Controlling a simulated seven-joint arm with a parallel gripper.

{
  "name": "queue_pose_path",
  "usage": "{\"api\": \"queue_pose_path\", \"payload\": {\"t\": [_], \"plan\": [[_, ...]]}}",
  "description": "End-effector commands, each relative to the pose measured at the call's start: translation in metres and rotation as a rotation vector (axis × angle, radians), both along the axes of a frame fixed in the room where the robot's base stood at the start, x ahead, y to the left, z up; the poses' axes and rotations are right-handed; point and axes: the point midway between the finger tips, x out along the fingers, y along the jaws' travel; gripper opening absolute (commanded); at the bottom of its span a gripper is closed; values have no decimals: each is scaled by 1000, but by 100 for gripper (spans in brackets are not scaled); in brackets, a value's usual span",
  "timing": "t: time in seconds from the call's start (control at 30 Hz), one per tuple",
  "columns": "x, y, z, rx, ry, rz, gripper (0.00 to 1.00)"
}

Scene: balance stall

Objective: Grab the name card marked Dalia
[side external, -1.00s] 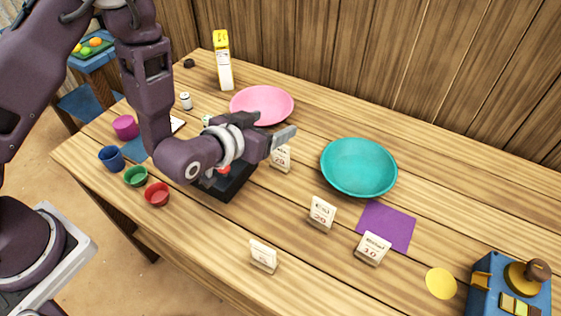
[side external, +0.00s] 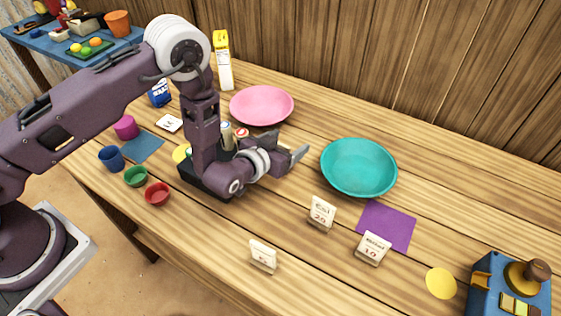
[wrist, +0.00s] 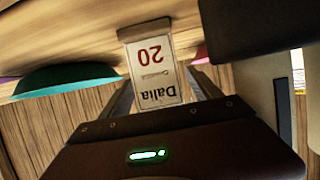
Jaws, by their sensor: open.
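The name card marked Dalia (wrist: 153,68) is a white card with a red 20. It shows upside down in the wrist view, on a small stand on the wooden table. My gripper (wrist: 163,98) is open, with a finger to either side of the card in that view. I cannot tell whether either finger touches it. In the side view my gripper (side external: 296,152) is low over the table, left of the teal bowl, and hides the Dalia card.
Other cards stand nearby: one marked 20 (side external: 321,213), one marked 10 (side external: 373,248) and a front one (side external: 263,256). A teal bowl (side external: 358,167) is right of my gripper, a pink plate (side external: 262,104) behind it. A black tray (side external: 190,176) is left.

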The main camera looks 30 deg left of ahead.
Motion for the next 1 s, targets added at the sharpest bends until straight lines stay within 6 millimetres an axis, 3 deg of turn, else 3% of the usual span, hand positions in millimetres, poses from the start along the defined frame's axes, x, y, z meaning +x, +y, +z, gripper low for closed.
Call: {"api": "queue_pose_path", "payload": {"t": [0.1,0.43,0.73,1.0], "plan": [[0,0,0,0,1,0,69],[-1,0,0,0,0,1,7],[0,0,8,0,0,0,6],[0,0,57,-2,-4,2,6]]}}
